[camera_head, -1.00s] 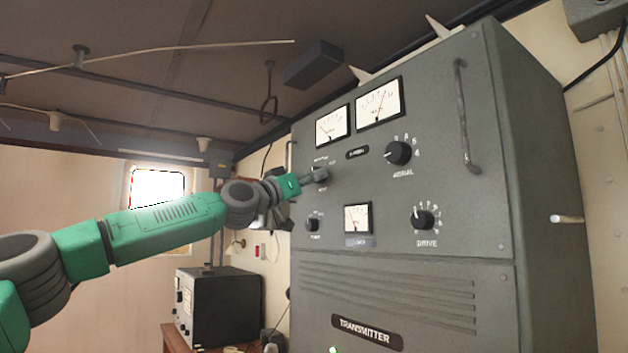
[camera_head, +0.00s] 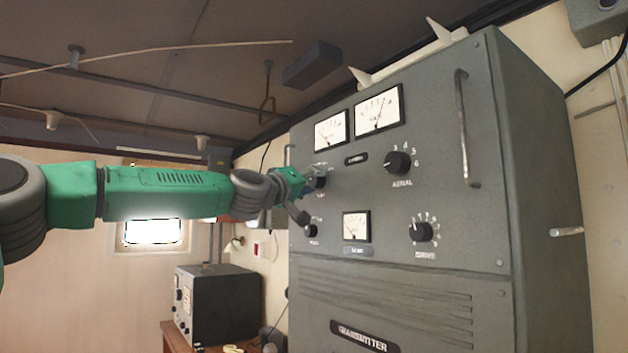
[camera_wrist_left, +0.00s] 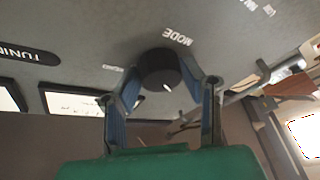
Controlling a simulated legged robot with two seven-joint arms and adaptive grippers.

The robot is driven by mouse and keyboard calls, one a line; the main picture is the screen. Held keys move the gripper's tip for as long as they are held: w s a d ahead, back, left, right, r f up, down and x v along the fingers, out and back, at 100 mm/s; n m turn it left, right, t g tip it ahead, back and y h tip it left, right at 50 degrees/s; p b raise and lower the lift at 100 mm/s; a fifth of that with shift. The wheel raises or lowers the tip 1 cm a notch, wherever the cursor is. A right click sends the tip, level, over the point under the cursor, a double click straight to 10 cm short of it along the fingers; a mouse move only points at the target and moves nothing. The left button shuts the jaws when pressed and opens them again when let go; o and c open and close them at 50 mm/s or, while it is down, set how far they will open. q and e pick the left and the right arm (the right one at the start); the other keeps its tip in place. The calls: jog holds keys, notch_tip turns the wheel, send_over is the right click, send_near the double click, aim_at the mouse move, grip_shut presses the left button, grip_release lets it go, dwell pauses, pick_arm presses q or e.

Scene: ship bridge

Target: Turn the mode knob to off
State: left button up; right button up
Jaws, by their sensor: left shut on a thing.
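The mode knob (camera_head: 319,182) is a dark round knob on the left side of the grey transmitter's front panel. In the left wrist view the knob (camera_wrist_left: 160,70) sits beside its MODE label, with a small white mark on its edge. My left gripper (camera_wrist_left: 160,84) has its two blue-padded fingers on either side of the knob and is shut on it. In the head view my left gripper (camera_head: 308,186) meets the panel from the left and partly covers the knob and its markings, so its setting is unclear. My right gripper is not in view.
Two upper meters (camera_head: 378,108), a lower meter (camera_head: 356,227), a small knob (camera_head: 311,231), an aerial knob (camera_head: 397,163) and a drive knob (camera_head: 421,232) share the panel. A vertical handle (camera_head: 465,130) stands out at right. A dark box (camera_head: 228,305) sits behind, lower left.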

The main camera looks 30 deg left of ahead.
pick_arm(q)
jog(key=shift+a+n, duration=0.1)
jog(key=shift+n, duration=0.3)
jog(key=o, duration=1.1)
jog(key=shift+o, duration=0.2)
jog(key=shift+a, duration=0.15)
jog(key=shift+a+f, duration=0.1)
jog(key=v, duration=1.2)
jog(key=shift+w, duration=0.1)
